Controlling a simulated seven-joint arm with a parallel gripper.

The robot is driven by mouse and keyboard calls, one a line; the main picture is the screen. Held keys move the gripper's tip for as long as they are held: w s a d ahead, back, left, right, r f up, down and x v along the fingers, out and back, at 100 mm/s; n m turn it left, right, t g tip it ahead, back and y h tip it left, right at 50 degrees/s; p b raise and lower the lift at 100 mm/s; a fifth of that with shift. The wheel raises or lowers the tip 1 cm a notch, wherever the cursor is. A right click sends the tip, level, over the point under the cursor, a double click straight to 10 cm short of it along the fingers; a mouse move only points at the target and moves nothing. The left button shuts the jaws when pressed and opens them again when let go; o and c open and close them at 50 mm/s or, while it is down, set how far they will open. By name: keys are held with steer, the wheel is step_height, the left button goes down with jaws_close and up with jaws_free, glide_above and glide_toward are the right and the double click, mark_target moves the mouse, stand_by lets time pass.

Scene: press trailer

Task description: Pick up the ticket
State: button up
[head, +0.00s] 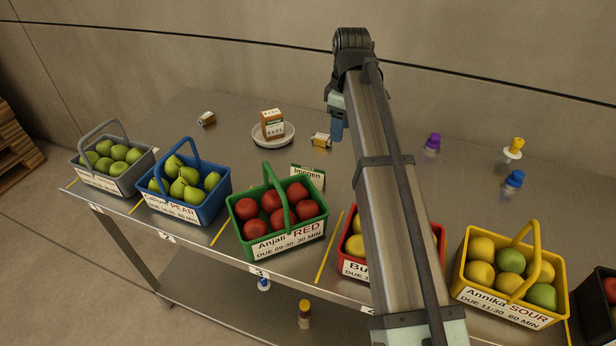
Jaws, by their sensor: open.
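A small upright card marked "Imogen" (308,176) stands on the metal table behind the green basket; it is the only loose ticket-like card I make out. Its lower part is hidden by the basket's red fruit. Each basket also bears a label on its front. My gripper (337,128) is above the table to the right of and beyond the card, beside a small jar. It is open, small and partly hidden by my arm, with no object seen between its fingers.
Baskets of fruit line the front edge: grey (84,174), blue (205,212), green (236,232), red (440,240) and yellow (462,268). A white dish (258,138) holds a small box (272,124). Jars (207,119) and (321,140) lie nearby. Bottles stand at right.

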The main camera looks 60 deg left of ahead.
steer(key=n, duration=0.1)
glide_above(308, 168)
steer(key=shift+h, duration=0.4)
steer(key=f, duration=0.7)
steer(key=shift+s+a+f, duration=0.1)
steer(key=shift+s+f, duration=0.15)
steer(key=shift+s, duration=0.1)
steer(key=shift+w+f, duration=0.2)
steer(key=shift+f, duration=1.1)
steer(key=shift+w+f, duration=0.2)
steer(key=shift+f, duration=1.1)
steer(key=shift+c, duration=0.2)
jaws_close()
